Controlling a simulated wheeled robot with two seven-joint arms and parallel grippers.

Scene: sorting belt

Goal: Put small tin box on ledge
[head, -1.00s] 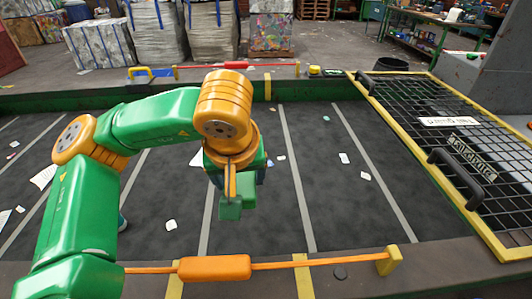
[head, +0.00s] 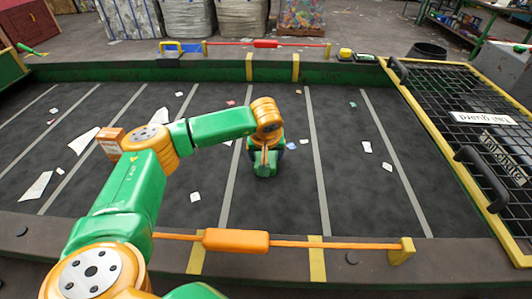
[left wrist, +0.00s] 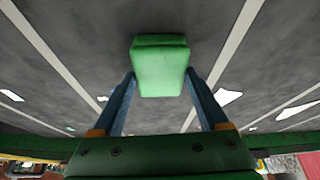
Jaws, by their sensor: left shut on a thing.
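My left gripper (head: 265,160) hangs over the middle of the dark belt, its arm reaching in from the lower left. It is shut on a small green box, which I take to be the small tin box (left wrist: 160,65). In the left wrist view the box sits between the tips of the two blue fingers, with the belt behind it. In the head view the box is partly hidden by the wrist, and its height above the belt is hard to tell. The brown near ledge (head: 350,275) runs along the belt's front. My right gripper is out of view.
A small orange-brown carton (head: 110,143) and white scraps (head: 36,186) lie on the belt. An orange pull bar (head: 235,240) runs along the near side. A yellow-framed mesh guard (head: 470,130) is at the right. A yellow item (head: 345,54) sits on the far rim.

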